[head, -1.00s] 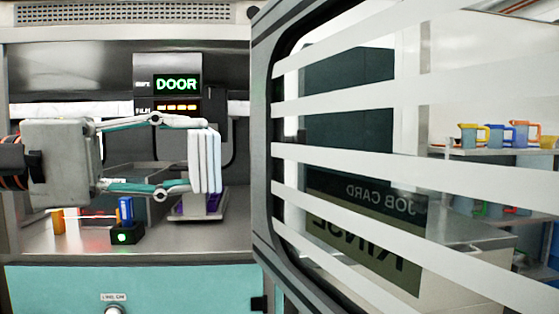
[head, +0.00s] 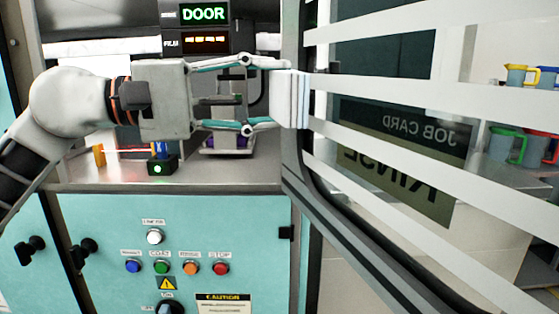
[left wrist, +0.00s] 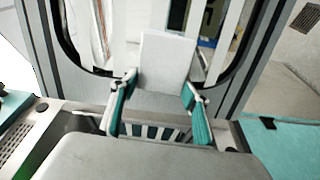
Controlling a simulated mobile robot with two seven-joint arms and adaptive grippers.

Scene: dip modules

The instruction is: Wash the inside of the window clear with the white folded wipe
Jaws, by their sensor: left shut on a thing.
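My left gripper (head: 277,97) is shut on the white folded wipe (head: 291,100), which is held upright and flat toward the window. The window (head: 400,90) fills the right of the head view, set in a dark grey door frame (head: 350,235). Several broad white bands cross the glass, with clear gaps between them. The wipe overlaps the window's left edge; I cannot tell whether it touches the glass. In the left wrist view the wipe (left wrist: 168,62) stands between my fingers, in front of the window. My right gripper is not in view.
A display (head: 203,13) reads DOOR, with orange bars beside FILM below. A black box with a green light (head: 162,166) sits on the counter. A teal panel (head: 105,225) with several buttons is below. Jugs (head: 517,75) stand on shelves beyond the glass.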

